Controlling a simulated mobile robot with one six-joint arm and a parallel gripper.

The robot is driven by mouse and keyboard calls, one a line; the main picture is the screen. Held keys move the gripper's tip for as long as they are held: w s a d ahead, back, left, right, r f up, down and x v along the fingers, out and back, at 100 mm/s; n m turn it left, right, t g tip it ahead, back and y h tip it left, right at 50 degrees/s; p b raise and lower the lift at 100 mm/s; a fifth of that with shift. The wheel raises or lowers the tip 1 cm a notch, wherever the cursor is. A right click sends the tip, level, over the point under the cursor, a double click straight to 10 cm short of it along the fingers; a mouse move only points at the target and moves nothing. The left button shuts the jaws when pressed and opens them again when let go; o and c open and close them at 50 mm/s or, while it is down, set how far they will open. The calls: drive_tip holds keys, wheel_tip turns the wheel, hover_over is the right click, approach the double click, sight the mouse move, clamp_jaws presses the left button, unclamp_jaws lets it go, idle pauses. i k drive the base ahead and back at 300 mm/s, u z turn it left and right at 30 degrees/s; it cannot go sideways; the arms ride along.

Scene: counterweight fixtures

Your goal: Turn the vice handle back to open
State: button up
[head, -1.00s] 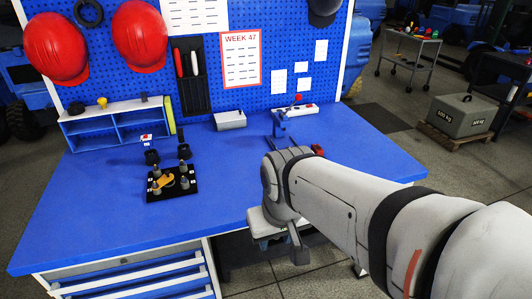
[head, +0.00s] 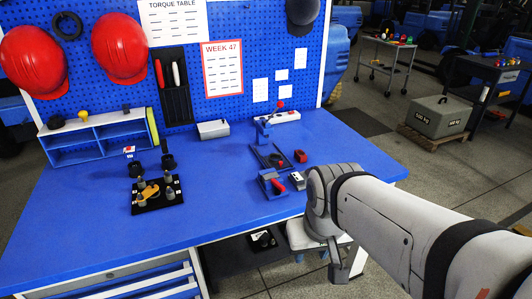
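The vice (head: 269,188) is a small blue body on the bench, near its front right edge, just left of my arm. Its handle (head: 278,184) is red and lies slanted across the top of the body. I cannot tell how far the handle is turned. My arm comes in from the right and its bent joint stands close to the vice, apart from the handle in the picture. A grey part of my arm hangs below this joint in front of the bench. No gripper fingers show.
A small grey-white box (head: 297,181) sits beside the vice. A black fixture plate (head: 156,196) stands at left.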

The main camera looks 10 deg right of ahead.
sight(278, 188)
drive_tip(key=i, duration=1)
drive_tip(key=u, duration=1.3)
drive_tip(key=k, duration=1.55)
drive_tip(key=z, duration=0.25)
drive_tip(key=i, duration=1)
drive_tip(key=z, duration=0.05)
